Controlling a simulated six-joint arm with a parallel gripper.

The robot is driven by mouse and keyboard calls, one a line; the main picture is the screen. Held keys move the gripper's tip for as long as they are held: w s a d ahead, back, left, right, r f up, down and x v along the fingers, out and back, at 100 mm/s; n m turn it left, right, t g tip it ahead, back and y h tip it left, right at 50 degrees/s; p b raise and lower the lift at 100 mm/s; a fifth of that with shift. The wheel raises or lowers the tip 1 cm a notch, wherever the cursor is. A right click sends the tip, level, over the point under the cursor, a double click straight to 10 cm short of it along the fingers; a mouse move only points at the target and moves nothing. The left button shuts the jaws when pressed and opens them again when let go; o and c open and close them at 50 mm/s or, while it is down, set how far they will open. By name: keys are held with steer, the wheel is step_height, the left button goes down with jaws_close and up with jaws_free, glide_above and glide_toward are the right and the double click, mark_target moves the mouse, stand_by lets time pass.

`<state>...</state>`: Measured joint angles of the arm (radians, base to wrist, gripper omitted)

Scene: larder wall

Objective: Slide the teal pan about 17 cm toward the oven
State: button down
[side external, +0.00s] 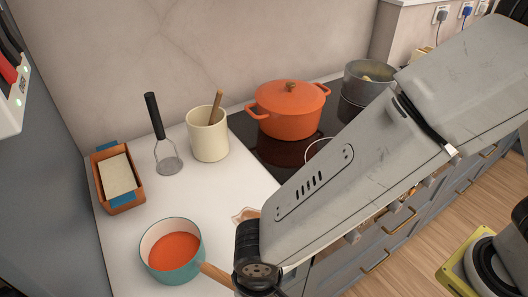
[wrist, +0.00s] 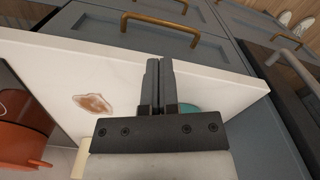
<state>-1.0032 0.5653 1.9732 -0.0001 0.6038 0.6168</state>
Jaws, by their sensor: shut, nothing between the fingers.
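The teal pan (side external: 182,271) stands upright on the white counter at the front left in the side view, with orange-red contents. Its wooden handle (side external: 217,275) points right toward my black wrist joint, which hides the handle's end. In the wrist view only a sliver of the pan (wrist: 190,108) shows behind my gripper (wrist: 159,62). The two fingers are together with nothing between them. The fingertips are out of sight in the side view, and I cannot tell whether they touch the pan.
A brown-and-white patch (wrist: 93,103) lies on the counter (side external: 215,190). An orange pot (side external: 285,122) and a grey pot (side external: 365,82) are on the hob. A cream crock (side external: 208,142), a masher (side external: 168,165) and a terracotta dish (side external: 124,207) stand behind the pan. A grey-blue wall (side external: 50,190) bounds the left.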

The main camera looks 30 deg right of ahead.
steer(key=shift+s, duration=0.15)
steer(key=s+d+r, duration=0.1)
steer(key=s+r, duration=0.2)
steer(key=r, duration=0.7)
steer(key=shift+s+d, duration=0.2)
steer(key=shift+d, duration=0.05)
steer(key=w+d+f+m+t, duration=0.1)
steer(key=w+d+m, duration=0.1)
steer(key=w+d, duration=0.65)
steer(key=w+d+f+m+t, duration=0.1)
steer(key=w+d, duration=0.2)
steer(key=d, duration=1.1)
steer(key=s+d+f+m, duration=0.1)
steer(key=d, duration=0.9)
steer(key=shift+s+d+f+t, duration=0.3)
steer(key=shift+s+d, duration=0.1)
